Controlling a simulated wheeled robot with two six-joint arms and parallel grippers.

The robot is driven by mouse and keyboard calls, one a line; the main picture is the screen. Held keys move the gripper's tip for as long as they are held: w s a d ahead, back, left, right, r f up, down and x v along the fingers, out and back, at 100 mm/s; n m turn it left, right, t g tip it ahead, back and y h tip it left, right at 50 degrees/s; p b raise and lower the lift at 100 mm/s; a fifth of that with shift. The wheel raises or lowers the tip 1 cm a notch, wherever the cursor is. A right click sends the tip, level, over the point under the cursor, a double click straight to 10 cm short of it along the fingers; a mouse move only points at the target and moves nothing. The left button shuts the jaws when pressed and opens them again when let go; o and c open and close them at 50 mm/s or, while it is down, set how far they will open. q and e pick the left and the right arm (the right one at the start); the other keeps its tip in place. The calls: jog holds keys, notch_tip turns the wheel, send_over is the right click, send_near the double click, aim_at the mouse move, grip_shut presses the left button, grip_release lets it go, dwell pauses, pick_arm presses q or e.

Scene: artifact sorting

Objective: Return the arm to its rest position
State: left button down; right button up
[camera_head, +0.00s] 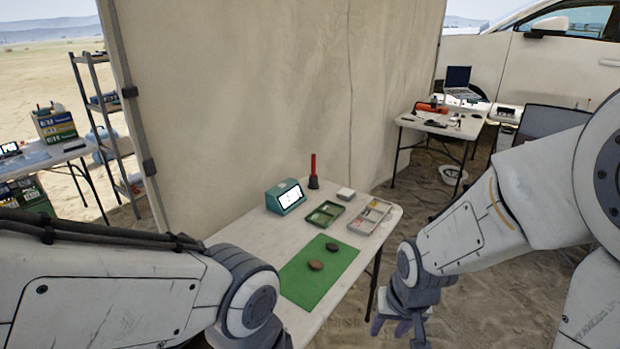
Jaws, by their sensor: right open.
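My right arm comes in from the right, bent down, with its right gripper (400,328) low beside the right edge of the table. The right gripper is open and empty, apart from everything on the table. My left arm crosses the lower left over the table's near side. Its gripper is out of the picture. On the white table (243,233) lies a green mat (306,289) with two dark stone-like artifacts, one brown (316,265) and one darker (332,247).
Behind the mat are a green tray (325,214), a grey compartment tray (370,216), a teal device (285,196) with a lit screen, a red-handled tool (313,172) and a small white box (345,194). A canvas wall (250,100) stands behind.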

jog(key=s+d+n, duration=0.1)
jog(key=d, duration=0.3)
jog(key=s+a+r+n+g, duration=0.1)
jog(key=s+a+r+n, duration=0.2)
jog(key=s+a, duration=0.4)
jog(key=s+a+r+n+g, duration=0.1)
jog(key=s+a+r+n, duration=0.2)
jog(key=s+a, duration=0.4)
jog(key=shift+r+n+g+y, duration=0.25)
jog(key=shift+n+g+y, duration=0.05)
jog(key=shift+n, duration=0.5)
